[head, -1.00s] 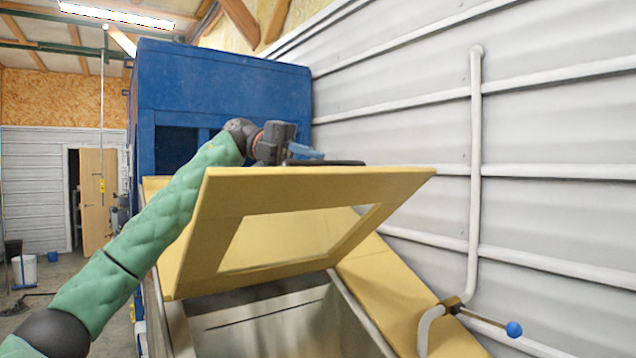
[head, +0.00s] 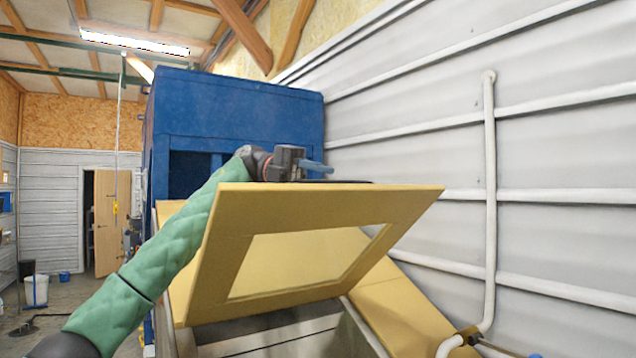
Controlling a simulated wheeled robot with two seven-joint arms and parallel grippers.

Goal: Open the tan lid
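The tan lid (head: 330,201) is raised and tilted over the hopper, with a rectangular window in its panel. The tan hopper rim (head: 385,301) and grey metal inside show below it. My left arm, in a green sleeve, reaches up along the lid's left side. My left gripper (head: 312,168) is at the lid's top edge, beside a dark handle-like strip (head: 335,182). The lid hides part of the gripper, so I cannot tell whether its fingers are open or shut. My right gripper is not in view.
A large blue machine (head: 240,110) stands behind the hopper. A ribbed grey wall (head: 410,130) with a white vertical pipe (head: 490,200) runs close along the right. Open floor, a white bucket (head: 37,290) and an open door (head: 105,222) lie at the far left.

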